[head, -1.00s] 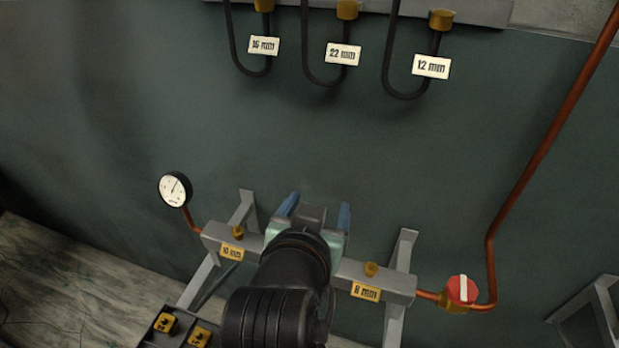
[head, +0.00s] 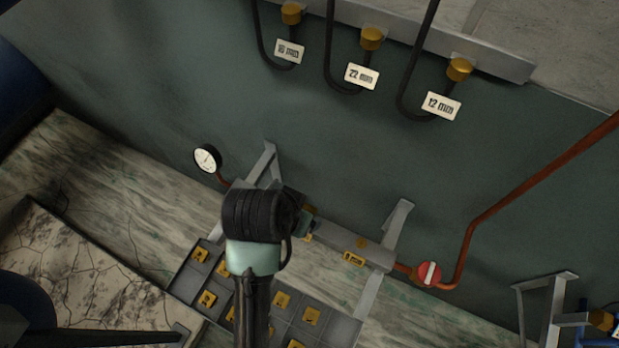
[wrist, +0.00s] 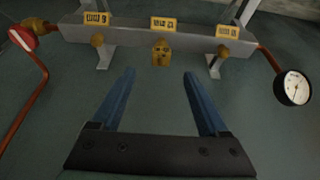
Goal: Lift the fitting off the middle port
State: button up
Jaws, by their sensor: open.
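In the wrist view the brass fitting (wrist: 162,52) sits at the middle port of the grey manifold bar (wrist: 135,39), below the middle yellow tag. My gripper (wrist: 160,74) is open, its two blue fingers apart and empty. The fitting lies beyond the fingertips, roughly centred between them, with no contact visible. In the head view the manifold (head: 338,238) shows on the right part, but my arm hides the middle port, the fitting and most of the gripper.
A gauge (head: 207,158) stands at the manifold's left and a red valve (head: 429,273) at its right, with copper pipe (head: 480,225). A dark tray (head: 342,331) with yellow-marked pieces lies below. Hoses tagged 16 mm, 22 mm (head: 361,76) and 12 mm hang above.

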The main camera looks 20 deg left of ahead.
jog(key=shift+w+p+x, duration=0.15)
jog(key=shift+p+x, duration=0.25)
jog(key=shift+x, duration=2.15)
jog(key=shift+w+p+x, duration=0.1)
jog(key=shift+p+x, duration=0.3)
jog(key=shift+x, duration=2.1)
jog(key=shift+a+r, duration=0.1)
grip_shut()
